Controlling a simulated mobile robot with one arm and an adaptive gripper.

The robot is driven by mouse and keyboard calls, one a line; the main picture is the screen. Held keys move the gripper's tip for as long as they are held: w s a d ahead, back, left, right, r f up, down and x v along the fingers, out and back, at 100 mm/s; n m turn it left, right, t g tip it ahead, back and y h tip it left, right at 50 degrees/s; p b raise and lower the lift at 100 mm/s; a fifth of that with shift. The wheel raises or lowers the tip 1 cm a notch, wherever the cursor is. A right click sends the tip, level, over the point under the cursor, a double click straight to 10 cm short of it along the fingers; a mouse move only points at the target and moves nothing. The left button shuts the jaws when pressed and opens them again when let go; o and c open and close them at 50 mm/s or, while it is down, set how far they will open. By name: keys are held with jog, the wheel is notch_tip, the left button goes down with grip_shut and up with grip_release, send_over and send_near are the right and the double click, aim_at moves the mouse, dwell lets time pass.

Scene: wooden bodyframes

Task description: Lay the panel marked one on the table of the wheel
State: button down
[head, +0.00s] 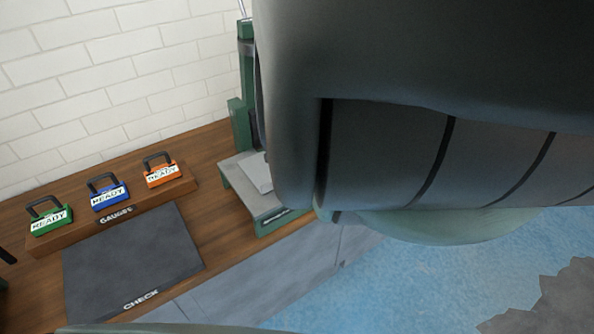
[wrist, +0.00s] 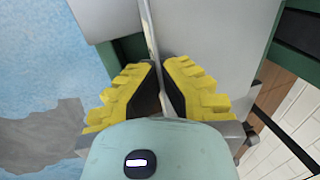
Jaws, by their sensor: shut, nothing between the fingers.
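The green machine (head: 243,130) stands on the bench, partly hidden behind my arm. Its grey table (head: 238,181) shows in the head view, with a light grey flat plate (head: 256,172) lying on it; no mark is readable. In the wrist view my gripper (wrist: 162,62) is shut, its yellow-padded fingers pointing up the picture at a thin pale strip (wrist: 149,28). The strip runs from the fingertips between grey surfaces; whether it touches them I cannot tell. No panel with a readable "one" shows. The wheel is not clearly visible.
Green (head: 49,218), blue (head: 108,195) and orange (head: 162,173) blocks with handles, labelled READY, sit on a wooden ledge marked GAUGES. A dark mat (head: 130,260) marked CHECK lies before them. My arm covers much of the head view's right. The blue floor (head: 375,285) is open.

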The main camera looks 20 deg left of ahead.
jog(key=shift+c, duration=1.9)
grip_release()
jog(key=shift+r+p, duration=2.7)
jog(key=shift+r, duration=0.85)
